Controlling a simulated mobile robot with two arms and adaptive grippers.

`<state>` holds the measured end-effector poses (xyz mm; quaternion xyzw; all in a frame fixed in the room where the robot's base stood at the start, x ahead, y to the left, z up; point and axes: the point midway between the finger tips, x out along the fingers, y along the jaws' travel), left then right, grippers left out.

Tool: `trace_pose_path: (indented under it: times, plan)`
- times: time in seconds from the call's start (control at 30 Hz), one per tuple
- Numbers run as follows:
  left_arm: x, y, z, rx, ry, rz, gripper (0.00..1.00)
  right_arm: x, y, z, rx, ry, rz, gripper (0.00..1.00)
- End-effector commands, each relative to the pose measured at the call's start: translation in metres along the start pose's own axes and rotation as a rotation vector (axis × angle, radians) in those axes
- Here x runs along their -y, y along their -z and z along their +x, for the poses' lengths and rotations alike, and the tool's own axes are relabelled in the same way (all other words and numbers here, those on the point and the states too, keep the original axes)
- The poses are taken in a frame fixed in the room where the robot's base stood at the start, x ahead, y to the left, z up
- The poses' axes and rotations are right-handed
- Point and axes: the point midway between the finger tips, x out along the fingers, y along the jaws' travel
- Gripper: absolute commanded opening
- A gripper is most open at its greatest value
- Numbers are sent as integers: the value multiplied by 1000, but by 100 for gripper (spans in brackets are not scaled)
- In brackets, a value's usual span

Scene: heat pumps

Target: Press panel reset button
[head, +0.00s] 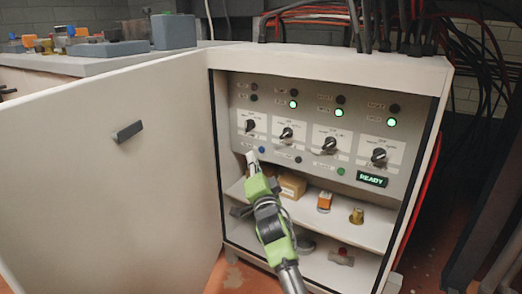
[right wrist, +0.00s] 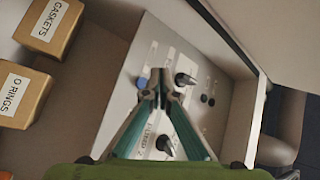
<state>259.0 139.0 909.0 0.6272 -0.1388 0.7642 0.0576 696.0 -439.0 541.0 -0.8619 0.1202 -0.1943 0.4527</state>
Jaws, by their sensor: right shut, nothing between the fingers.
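The control panel (head: 312,133) stands inside an open white cabinet. Its lower row has a blue button (head: 262,150), a dark button (head: 298,160), a green button (head: 341,171) and a lit green READY display (head: 371,180). The small labels are too blurred to tell which is reset. My right gripper (head: 251,157) is shut and empty, its tip just left of and below the blue button. In the right wrist view, the shut fingertips (right wrist: 162,76) are beside the blue button (right wrist: 141,82); I cannot tell if they touch the panel. My left gripper is not in view.
The cabinet door (head: 110,160) is swung open to the left. Rotary knobs (head: 286,133) and several lit green lamps are above the buttons. Shelves below hold a box (head: 292,186), an orange part (head: 324,201) and a brass fitting (head: 357,216). Boxes marked GASKETS (right wrist: 48,24) and O RINGS (right wrist: 22,94) show too.

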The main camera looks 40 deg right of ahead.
Motion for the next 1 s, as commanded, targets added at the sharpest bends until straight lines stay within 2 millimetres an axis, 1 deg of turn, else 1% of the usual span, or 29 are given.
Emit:
trace_pose_path:
  times: [0.2, 0.33, 1.0]
  plan:
    - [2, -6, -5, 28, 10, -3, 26, 11, -11, -15, 0, -1, 1, 0]
    - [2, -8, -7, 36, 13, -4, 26, 15, -14, -20, -1, 0, 0, 0]
    - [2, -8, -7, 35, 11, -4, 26, 15, -14, -20, -1, 0, -1, 0]
